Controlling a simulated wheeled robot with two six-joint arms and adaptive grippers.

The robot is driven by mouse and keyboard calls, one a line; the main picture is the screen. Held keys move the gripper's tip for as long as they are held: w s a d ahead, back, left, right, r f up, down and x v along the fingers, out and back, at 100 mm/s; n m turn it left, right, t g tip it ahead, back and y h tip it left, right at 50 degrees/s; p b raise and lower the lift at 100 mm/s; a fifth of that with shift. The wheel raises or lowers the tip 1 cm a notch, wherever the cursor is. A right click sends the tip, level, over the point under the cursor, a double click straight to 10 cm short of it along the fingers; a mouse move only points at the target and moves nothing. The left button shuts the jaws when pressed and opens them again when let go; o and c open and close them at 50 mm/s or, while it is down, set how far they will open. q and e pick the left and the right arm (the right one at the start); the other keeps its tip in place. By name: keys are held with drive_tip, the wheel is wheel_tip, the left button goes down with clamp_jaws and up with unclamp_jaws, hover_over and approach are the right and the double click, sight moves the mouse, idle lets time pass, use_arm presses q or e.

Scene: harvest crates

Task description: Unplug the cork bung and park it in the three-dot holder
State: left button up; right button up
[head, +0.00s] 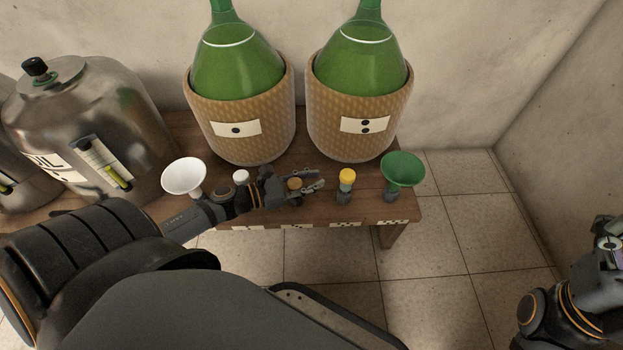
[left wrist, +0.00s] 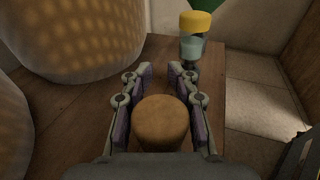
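The cork bung (head: 295,184) is a short brown cylinder above the front part of the wooden bench. In the left wrist view the cork bung (left wrist: 163,122) sits upright between the two finger pads. My left gripper (head: 314,181) has its fingers along both sides of the cork and appears shut on it; the fingertips reach past it. The left fingers (left wrist: 162,70) also show in the wrist view. I cannot see whether the cork's underside rests in a holder. Dot labels (head: 345,223) run along the bench's front edge, too small to read surely. My right gripper (head: 608,240) is at the right edge, partly cut off.
A white funnel (head: 184,175), white-topped bung (head: 241,176), yellow-topped bung (head: 347,176) and green funnel (head: 403,168) stand along the bench (head: 270,213). Two wicker-wrapped green demijohns (head: 239,95) (head: 360,95) stand behind, their mouths out of view. Steel cans (head: 85,120) stand left.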

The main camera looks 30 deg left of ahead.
use_arm(q)
drive_tip(key=o, duration=0.3)
drive_tip(key=shift+o, duration=0.2)
